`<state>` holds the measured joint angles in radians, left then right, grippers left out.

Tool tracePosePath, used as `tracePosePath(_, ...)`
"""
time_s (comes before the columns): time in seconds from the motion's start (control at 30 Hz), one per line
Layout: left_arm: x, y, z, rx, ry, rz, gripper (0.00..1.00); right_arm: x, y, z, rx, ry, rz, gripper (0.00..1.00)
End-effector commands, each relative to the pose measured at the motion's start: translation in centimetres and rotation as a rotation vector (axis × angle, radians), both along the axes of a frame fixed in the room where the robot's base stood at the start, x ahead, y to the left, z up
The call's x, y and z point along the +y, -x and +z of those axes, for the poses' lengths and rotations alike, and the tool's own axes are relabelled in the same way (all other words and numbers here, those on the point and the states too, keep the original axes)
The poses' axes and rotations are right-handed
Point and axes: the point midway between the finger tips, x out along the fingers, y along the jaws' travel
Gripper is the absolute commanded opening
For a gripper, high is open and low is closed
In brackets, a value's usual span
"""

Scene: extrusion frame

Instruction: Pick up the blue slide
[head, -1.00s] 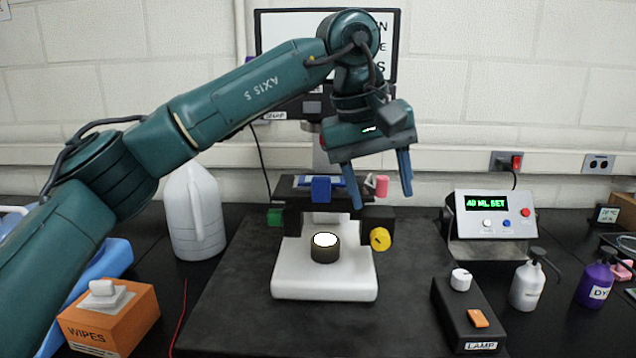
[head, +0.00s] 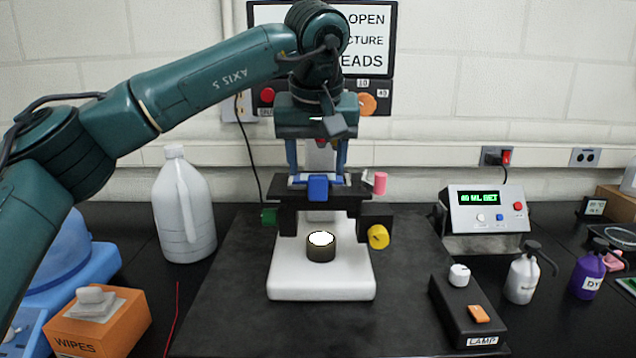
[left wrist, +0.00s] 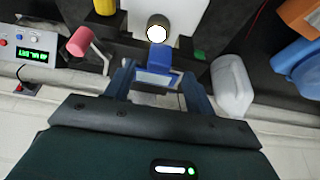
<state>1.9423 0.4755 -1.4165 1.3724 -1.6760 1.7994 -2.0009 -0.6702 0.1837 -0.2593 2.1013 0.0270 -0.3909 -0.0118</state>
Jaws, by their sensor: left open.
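The blue slide (head: 318,188) sits on the dark stage of the microscope, its blue front block facing me and a pale flat part behind it. In the left wrist view the blue block (left wrist: 160,59) shows beyond the fingertips, with the pale blue-edged plate between them. My left gripper (head: 317,176) points down over the stage, open, with one finger on each side of the slide. It also shows open in the left wrist view (left wrist: 157,77). I cannot tell whether the fingers touch the slide. My right gripper is not in view.
The microscope's white base (head: 320,285) stands on a black mat. A pink knob (head: 380,183) and a yellow knob (head: 378,237) stick out at its right. A white jug (head: 183,205) stands left, a control box (head: 488,211) right. A lamp box (head: 467,312) lies front right.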

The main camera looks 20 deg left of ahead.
Motion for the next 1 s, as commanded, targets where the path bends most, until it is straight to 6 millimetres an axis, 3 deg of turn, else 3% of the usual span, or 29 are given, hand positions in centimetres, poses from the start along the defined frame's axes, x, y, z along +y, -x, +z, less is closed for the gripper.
tracePosePath(0.27,0.3,-1.5,-3.6,0.002,0.000,0.000,0.55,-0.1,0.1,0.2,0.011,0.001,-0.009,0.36)
tracePosePath(0.57,0.3,-1.7,-4.1,0.000,0.000,0.000,0.54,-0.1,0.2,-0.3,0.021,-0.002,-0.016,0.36)
tracePosePath(1.0,0.3,-1.7,-4.0,0.000,0.000,0.000,0.18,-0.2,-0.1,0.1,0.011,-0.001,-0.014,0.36)
